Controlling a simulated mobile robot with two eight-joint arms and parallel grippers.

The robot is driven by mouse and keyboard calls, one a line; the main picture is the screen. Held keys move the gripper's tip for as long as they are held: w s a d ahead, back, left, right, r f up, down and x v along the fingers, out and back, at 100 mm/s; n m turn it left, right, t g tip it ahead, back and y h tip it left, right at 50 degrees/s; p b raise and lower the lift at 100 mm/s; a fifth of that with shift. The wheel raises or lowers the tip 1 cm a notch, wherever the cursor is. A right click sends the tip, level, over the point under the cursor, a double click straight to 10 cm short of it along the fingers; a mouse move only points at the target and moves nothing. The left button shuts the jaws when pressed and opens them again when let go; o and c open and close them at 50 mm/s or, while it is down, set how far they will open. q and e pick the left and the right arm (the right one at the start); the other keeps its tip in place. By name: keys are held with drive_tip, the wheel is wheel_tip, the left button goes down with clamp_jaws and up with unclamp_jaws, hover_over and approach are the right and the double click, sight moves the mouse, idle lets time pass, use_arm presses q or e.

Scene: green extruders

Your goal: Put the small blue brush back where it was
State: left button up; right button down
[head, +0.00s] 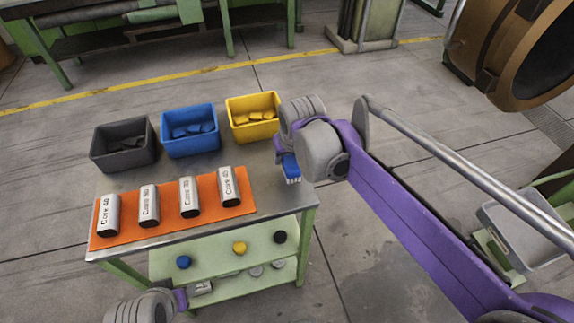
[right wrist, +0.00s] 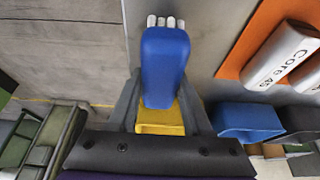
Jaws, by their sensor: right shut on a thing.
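The small blue brush (head: 291,168) with white bristles is at the right end of the grey table (head: 272,206), below the yellow bin in the head view. In the right wrist view the brush (right wrist: 165,62) lies lengthwise between the two dark fingers of my right gripper (right wrist: 160,95), bristles pointing away from the palm. My right gripper is shut on it. In the head view my right wrist hides most of the fingers. I cannot tell whether the brush touches the tabletop. My left gripper's fingers are not visible; only part of my left arm shows at the bottom.
A black bin (head: 124,158), a blue bin (head: 190,145) and a yellow bin (head: 253,129) line the table's back edge. Coloured round pieces sit on the green lower shelf (head: 212,247). Bare tabletop lies right of the mat.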

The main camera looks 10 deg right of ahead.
sight(288, 165)
drive_tip(key=shift+f, duration=1.8)
drive_tip(key=shift+f+b, duration=0.1)
drive_tip(key=shift+b, duration=0.2)
drive_tip(key=shift+c, duration=1.6)
unclamp_jaws()
drive_tip(key=shift+r, duration=0.2)
drive_tip(key=p+v, duration=0.2)
drive_tip(key=v, duration=1)
drive_tip(key=s+d+f, duration=0.4)
drive_tip(key=s+f, duration=1.2)
drive_tip(key=s, duration=0.2)
drive_tip(key=shift+s+d, duration=0.25)
drive_tip(key=shift+s, duration=0.1)
